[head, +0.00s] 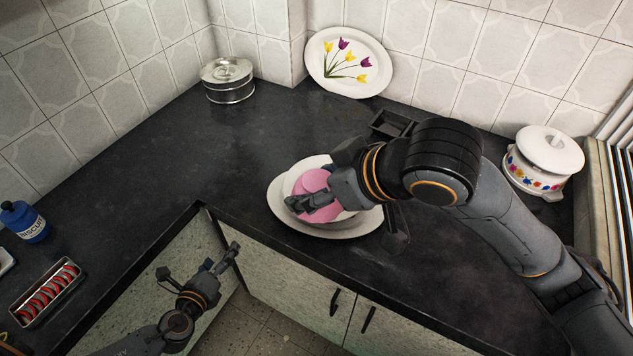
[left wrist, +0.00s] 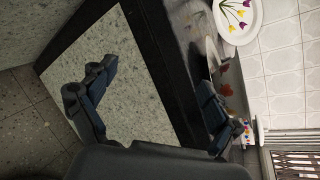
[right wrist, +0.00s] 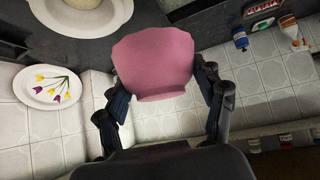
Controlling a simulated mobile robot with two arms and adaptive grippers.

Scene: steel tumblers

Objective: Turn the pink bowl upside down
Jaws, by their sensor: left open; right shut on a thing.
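The pink bowl (head: 315,181) is in my right gripper (head: 318,200), over the white dishes on the counter in the head view. The right wrist view shows the pink bowl (right wrist: 153,60) between the two fingers (right wrist: 158,85), its narrower end toward the palm. The bowl looks tilted; I cannot tell which way its opening faces. A white bowl (head: 292,184) and a white plate (head: 276,208) lie beneath it, partly hidden by my right arm. My left gripper (head: 200,262) is open and empty, in front of the cabinet, below the counter edge; its spread fingers (left wrist: 153,88) show in the left wrist view.
A tulip platter (head: 349,62) leans on the back wall. A steel tin (head: 228,80) stands at the back left, a lidded pot (head: 543,160) at the right. A blue jar (head: 25,222) and a tray of red items (head: 47,293) sit far left. The counter's left-middle is clear.

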